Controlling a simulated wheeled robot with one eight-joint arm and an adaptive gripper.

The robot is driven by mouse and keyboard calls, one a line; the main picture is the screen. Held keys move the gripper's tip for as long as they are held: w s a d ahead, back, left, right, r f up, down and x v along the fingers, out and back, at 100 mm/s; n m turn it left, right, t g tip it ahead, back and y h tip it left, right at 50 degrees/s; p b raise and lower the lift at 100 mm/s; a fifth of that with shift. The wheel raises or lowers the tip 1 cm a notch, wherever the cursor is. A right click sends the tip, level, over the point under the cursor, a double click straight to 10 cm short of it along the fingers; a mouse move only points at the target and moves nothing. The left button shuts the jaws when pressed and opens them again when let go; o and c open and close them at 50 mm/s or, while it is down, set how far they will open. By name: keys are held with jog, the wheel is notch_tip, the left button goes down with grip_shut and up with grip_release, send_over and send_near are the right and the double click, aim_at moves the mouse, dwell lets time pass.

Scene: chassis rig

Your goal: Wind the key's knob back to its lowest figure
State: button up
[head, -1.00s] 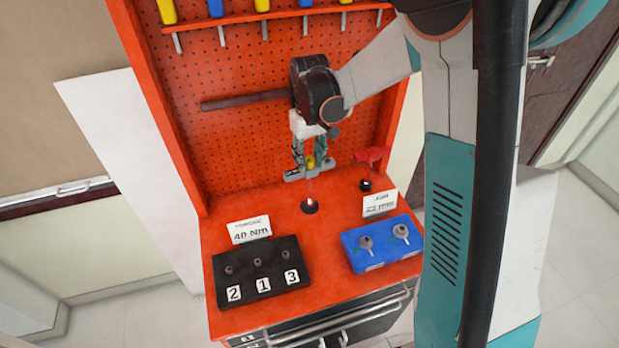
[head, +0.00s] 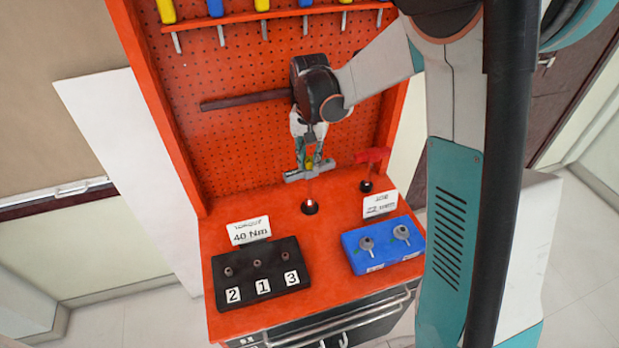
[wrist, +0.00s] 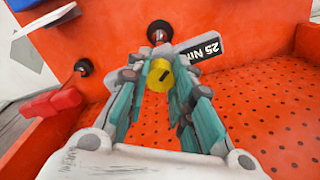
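The key stands upright in a black holder (head: 310,207) on the red bench. It has a grey crossbar (head: 293,177) at its top and a yellow knob (head: 309,166) above that. My gripper (head: 309,160) points down over the knob. Its two teal-padded fingers (wrist: 160,78) lie along either side of the knob with no clear gap and look shut on it.
A red T-handled key (head: 372,156) stands to the right. In front are a black block (head: 262,287) with places numbered 2, 1, 3 and a blue tray (head: 385,268) with two sockets. Cards read 40 Nm (head: 249,231) and 22 mm (head: 379,205). A pegboard (head: 240,130) rises behind.

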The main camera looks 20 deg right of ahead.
dwell(0.4)
jog(key=n, duration=1)
jog(key=shift+n+b, duration=0.4)
jog(key=o, duration=0.7)
jog(key=shift+r+p, duration=2)
jog(key=shift+r, duration=1.05)
